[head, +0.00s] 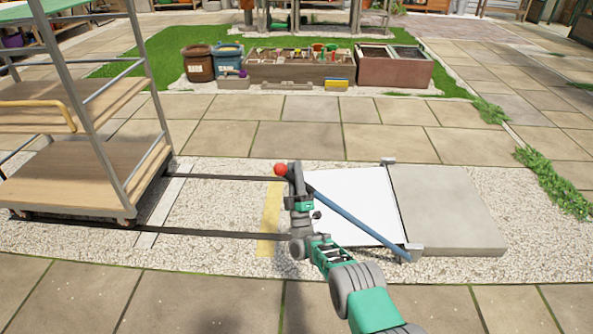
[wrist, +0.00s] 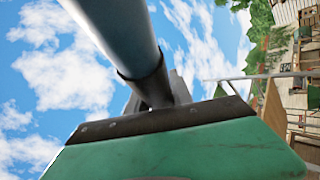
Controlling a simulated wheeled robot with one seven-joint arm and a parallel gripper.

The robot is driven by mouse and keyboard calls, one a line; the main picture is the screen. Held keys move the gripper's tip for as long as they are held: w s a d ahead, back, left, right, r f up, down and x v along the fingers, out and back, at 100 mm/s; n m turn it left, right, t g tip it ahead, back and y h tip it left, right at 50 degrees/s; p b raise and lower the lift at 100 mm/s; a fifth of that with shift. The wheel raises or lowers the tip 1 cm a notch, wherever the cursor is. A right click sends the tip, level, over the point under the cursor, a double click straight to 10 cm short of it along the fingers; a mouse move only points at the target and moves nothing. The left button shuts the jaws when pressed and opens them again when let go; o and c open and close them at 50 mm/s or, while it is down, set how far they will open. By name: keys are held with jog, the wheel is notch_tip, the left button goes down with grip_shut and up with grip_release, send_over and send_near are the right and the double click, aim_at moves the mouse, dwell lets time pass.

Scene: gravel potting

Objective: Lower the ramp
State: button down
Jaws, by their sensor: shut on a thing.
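The ramp (head: 355,190) is a white plate beside the grey raised slab (head: 450,210). It looks low over the gravel; I cannot tell if its left edge touches the ground. A blue lever (head: 358,226) slants from a bracket at the slab's near left corner up to a red knob (head: 280,169). My gripper (head: 293,172) is shut on the lever near the knob. In the wrist view the lever (wrist: 120,30) shows as a thick grey-blue tube with a dark collar, running out from my gripper (wrist: 160,95). My arm hides part of the ramp's left side.
A wheeled cart (head: 85,185) with wooden shelves stands at left on dark rails (head: 215,236) that lead toward the ramp. A yellow strip (head: 269,220) crosses the gravel. Planter boxes (head: 300,70) and pots (head: 198,63) stand at the back. Paving around the gravel is clear.

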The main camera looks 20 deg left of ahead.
jog(key=shift+a+f, duration=0.25)
jog(key=shift+f, duration=0.1)
jog(key=c, duration=1.3)
grip_release()
jog(key=shift+a+f, duration=0.15)
jog(key=shift+o, duration=0.9)
jog(key=shift+s+p, duration=0.1)
jog(key=shift+p, duration=0.25)
jog(key=shift+s+d+p, duration=0.25)
jog(key=shift+d+p, duration=0.05)
jog(key=shift+p, duration=0.45)
jog(key=p+v, duration=0.2)
jog(key=v, duration=0.5)
jog(key=shift+f, duration=0.2)
jog(key=shift+w, duration=0.1)
